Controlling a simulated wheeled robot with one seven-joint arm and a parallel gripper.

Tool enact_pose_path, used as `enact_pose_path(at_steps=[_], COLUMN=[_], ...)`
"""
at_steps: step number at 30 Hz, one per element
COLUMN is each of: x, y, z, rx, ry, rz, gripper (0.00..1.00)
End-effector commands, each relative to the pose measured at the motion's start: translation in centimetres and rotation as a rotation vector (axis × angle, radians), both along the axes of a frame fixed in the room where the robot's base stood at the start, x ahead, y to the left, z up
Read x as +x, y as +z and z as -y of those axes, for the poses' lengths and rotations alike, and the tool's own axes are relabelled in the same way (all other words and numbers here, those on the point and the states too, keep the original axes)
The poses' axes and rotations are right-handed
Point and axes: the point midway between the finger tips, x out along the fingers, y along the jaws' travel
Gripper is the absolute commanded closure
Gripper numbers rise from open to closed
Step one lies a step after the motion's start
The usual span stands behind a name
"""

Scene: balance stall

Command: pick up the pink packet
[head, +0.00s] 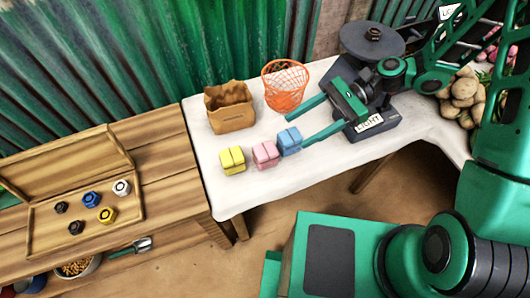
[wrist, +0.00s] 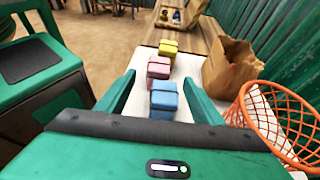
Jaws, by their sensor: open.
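The pink packet (head: 265,154) stands on the white-covered table, between the yellow packet (head: 232,160) and the blue packet (head: 289,141). In the wrist view the pink packet (wrist: 159,69) lies beyond the blue packet (wrist: 164,97), which hides part of its near side. My gripper (head: 314,121) is open and empty. Its two fingers reach toward the packets from the right. In the wrist view the blue packet shows between the fingers of my gripper (wrist: 162,92), with the pink one farther out. I cannot tell the exact height of the fingers above the table.
A brown paper bag (head: 230,107) and an orange wire basket (head: 285,86) stand behind the packets. A dark scale labelled LIGHT (head: 368,124) is at the right. A wooden bench with an open box of weights (head: 40,240) adjoins on the left. The table's front strip is clear.

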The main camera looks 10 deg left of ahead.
Motion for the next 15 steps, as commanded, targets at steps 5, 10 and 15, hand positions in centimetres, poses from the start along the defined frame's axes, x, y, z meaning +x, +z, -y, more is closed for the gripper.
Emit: enact_pose_path(at_steps=[5,10,15], x=[-1.5,-2.3,-2.8], y=[-1.1,-1.7,-2.1], z=[-2.1,-3.3,-4.3], rx=[-0.002,-0.001,-0.001], ry=[0.004,0.003,0.004], rz=[-0.002,0.000,0.000], gripper=[0.39,0.39,0.39])
